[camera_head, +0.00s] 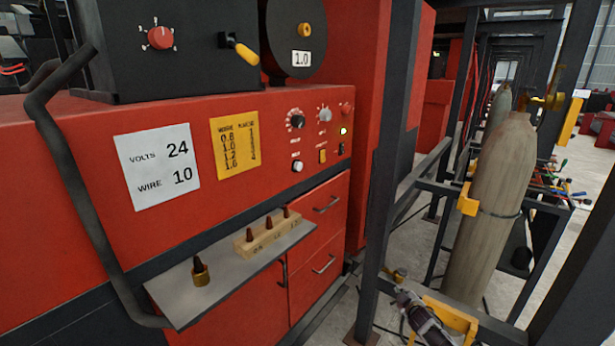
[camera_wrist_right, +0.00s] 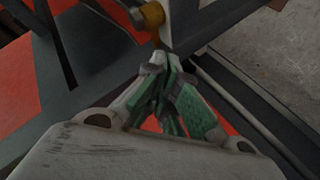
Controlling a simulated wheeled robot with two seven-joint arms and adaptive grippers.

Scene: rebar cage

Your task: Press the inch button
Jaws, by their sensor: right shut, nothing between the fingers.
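The red welding machine's front panel (camera_head: 320,140) is in the head view. Its lower row has a round white button (camera_head: 298,166), a small yellow button (camera_head: 322,156) and a black switch (camera_head: 341,149). The labels there are too small to read, so I cannot tell which is the inch button. My left gripper is not in view.
A dark upright post (camera_head: 387,170) stands between the panel and the gas cylinder (camera_head: 492,210). A brass fitting (camera_wrist_right: 150,14) on the frame is close to my right fingertips. A grey shelf (camera_head: 222,290) with brown tips juts out below the panel.

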